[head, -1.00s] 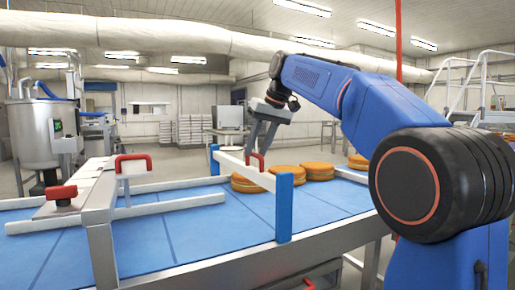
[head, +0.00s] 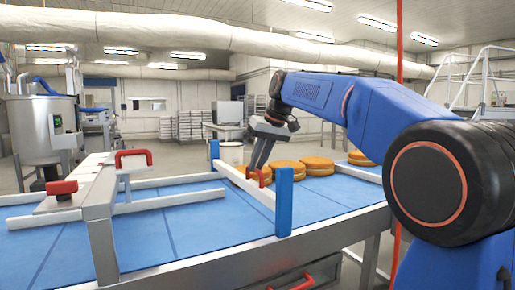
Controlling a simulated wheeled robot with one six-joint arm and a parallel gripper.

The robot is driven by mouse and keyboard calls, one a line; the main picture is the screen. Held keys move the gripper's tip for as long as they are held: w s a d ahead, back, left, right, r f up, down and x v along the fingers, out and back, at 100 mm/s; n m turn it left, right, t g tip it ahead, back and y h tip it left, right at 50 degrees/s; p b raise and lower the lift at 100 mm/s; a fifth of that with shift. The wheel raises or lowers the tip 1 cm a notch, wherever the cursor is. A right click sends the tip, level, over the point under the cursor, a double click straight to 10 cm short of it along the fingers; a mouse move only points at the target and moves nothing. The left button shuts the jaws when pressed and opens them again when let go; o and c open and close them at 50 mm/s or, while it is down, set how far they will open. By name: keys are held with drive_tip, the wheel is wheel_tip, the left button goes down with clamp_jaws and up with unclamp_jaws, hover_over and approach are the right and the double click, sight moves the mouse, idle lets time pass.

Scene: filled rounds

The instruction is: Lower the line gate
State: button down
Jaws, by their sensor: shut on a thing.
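The line gate is a white bar (head: 238,180) that spans the blue conveyor belt between two blue posts, a far one (head: 214,151) and a near one (head: 284,201). It sits low between the posts; at its near end, part of the post shows below it. A red handle (head: 266,174) stands on top of the bar. My gripper (head: 259,168) reaches down from the back right and is shut on this handle, partly covering it. Whether the bar touches the belt (head: 190,230) is hard to tell.
Stacked orange-brown rounds (head: 257,174) sit right behind the gate, with more rounds (head: 318,165) farther right. To the left, a metal frame (head: 100,215) carries another red handle (head: 134,158) and a red knob (head: 62,187). The belt left of the gate is clear.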

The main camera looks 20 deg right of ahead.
sight(255, 183)
wheel_tip(255, 183, down, 5)
drive_tip(key=shift+f, duration=0.15)
drive_tip(key=c, duration=1.8)
unclamp_jaws()
drive_tip(key=shift+f, duration=0.1)
drive_tip(key=shift+o, duration=0.2)
drive_tip(key=v, duration=1.7)
drive_tip(key=shift+r, duration=0.3)
drive_tip(key=shift+s+d, duration=0.1)
drive_tip(key=shift+s, duration=0.05)
